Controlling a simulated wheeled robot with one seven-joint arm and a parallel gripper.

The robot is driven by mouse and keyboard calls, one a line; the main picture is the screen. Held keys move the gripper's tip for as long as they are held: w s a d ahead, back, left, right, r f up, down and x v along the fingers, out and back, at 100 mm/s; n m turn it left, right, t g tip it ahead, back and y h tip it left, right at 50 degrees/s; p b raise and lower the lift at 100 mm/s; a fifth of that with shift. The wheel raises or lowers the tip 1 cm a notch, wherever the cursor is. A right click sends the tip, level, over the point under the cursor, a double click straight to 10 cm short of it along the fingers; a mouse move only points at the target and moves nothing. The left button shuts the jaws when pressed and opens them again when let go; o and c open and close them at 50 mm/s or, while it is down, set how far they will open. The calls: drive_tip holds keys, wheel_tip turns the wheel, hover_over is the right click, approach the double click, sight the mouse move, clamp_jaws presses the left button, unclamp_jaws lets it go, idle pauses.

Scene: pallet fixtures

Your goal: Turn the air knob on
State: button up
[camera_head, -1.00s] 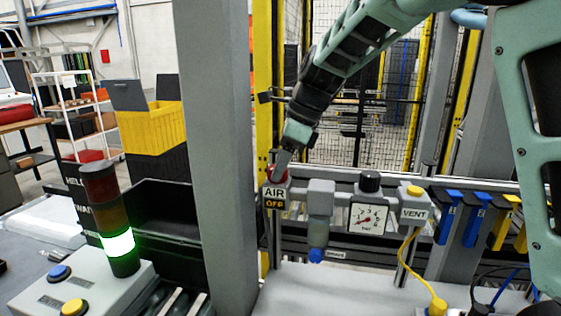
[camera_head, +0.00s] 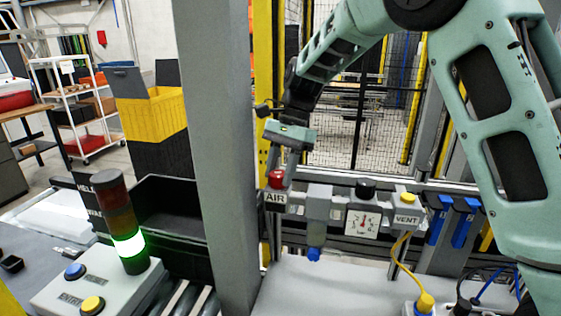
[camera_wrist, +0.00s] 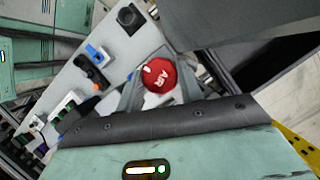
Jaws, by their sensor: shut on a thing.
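The red air knob (camera_head: 276,178) sits on top of the valve block with the white AIR label (camera_head: 275,198). In the wrist view the knob (camera_wrist: 162,84) is round and red, with white AIR lettering and a white mark near its rim. My gripper (camera_head: 281,174) comes down on it from above. In the wrist view its grey fingers stand on either side of the knob, shut on it. The OFF sign under the AIR label does not show now. The round gauge (camera_head: 362,223) to the right has its needle pointing about upward.
A black knob (camera_head: 366,188) tops the gauge unit, with a yellow-topped VENT valve (camera_head: 407,211) to its right. A grey post (camera_head: 228,130) stands close to the left of the gripper. A signal tower (camera_head: 128,243) glows green at the left.

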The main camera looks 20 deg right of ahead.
drive_tip(key=shift+w+r+n+g+p, duration=0.1)
drive_tip(key=shift+n+g+p, duration=0.45)
drive_tip(key=shift+n, duration=0.65)
drive_tip(key=shift+h, duration=0.4)
drive_tip(key=o, duration=1)
drive_tip(key=b+v, duration=0.2)
drive_tip(key=v, duration=1.5)
drive_tip(key=shift+d+r, duration=0.1)
